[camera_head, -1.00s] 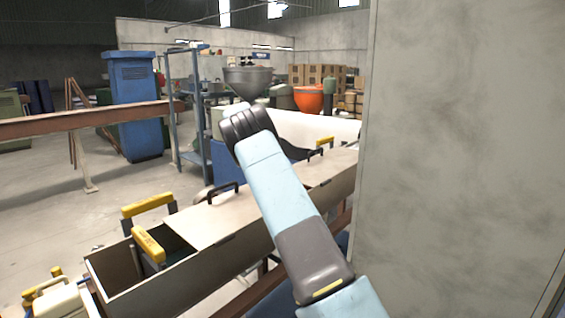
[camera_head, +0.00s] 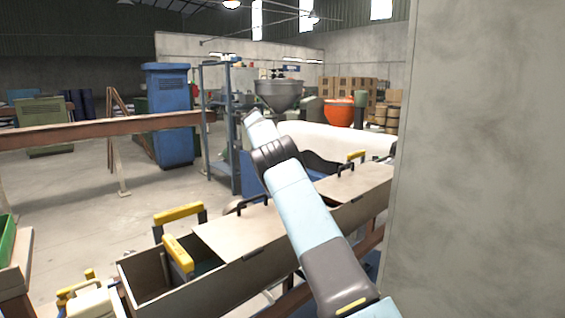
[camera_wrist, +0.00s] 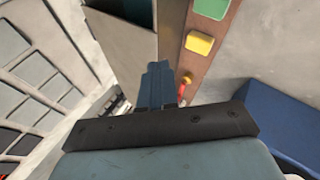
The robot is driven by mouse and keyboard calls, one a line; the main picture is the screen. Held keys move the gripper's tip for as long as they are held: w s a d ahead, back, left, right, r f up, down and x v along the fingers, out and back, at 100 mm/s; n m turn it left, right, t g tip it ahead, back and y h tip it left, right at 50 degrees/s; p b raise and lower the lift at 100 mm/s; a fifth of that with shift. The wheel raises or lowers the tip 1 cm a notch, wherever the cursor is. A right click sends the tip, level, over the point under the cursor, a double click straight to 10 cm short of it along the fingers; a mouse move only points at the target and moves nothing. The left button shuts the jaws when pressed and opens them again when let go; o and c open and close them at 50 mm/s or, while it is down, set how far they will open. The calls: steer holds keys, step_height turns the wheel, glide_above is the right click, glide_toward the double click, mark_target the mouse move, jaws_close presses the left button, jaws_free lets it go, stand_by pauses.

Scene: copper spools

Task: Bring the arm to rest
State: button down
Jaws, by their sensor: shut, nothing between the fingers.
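My arm reaches up from the bottom right in the head view, with pale blue links and dark joints. A pale link shows beyond the far dark joint. My gripper is not clearly visible in that view. In the wrist view, my gripper (camera_wrist: 158,84) has its blue fingers together, with nothing held. It points past a brown board and a grey panel; whether it touches either cannot be told.
A long beige trough (camera_head: 200,284) with lids and yellow handles (camera_head: 180,213) lies beside my arm. A grey wall (camera_head: 480,160) stands close on the right. A brown beam (camera_head: 100,129) crosses the left. Open floor (camera_head: 75,190) lies at left. The wrist view shows a blue box (camera_wrist: 283,118).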

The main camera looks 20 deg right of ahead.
steer(key=s+d+r+n+t+y, duration=0.2)
steer(key=s+d+r+y, duration=0.15)
steer(key=s+r, duration=0.7)
steer(key=s+a+r+n+t+y, duration=0.1)
steer(key=s+r, duration=0.3)
steer(key=s, duration=0.3)
steer(key=s+r+n+t+y, duration=0.1)
steer(key=s+r, duration=0.3)
steer(key=s, duration=0.3)
steer(key=s+a+f+n+t, duration=0.1)
steer(key=s+a+t, duration=0.15)
steer(key=s, duration=0.65)
steer(key=s+a+n+t, duration=0.1)
steer(key=s+a+n, duration=0.15)
steer(key=s, duration=0.65)
steer(key=s+a+f+n+t, duration=0.1)
steer(key=s+a+f, duration=0.1)
steer(key=s+f, duration=0.3)
steer(key=s+a+f+n+y, duration=0.1)
steer(key=s+a+f, duration=0.2)
steer(key=s, duration=0.8)
step_height(320, 180, down, 2)
steer(key=shift+s+f+t, duration=0.15)
steer(key=shift+s+t, duration=0.2)
steer(key=shift+s, duration=0.05)
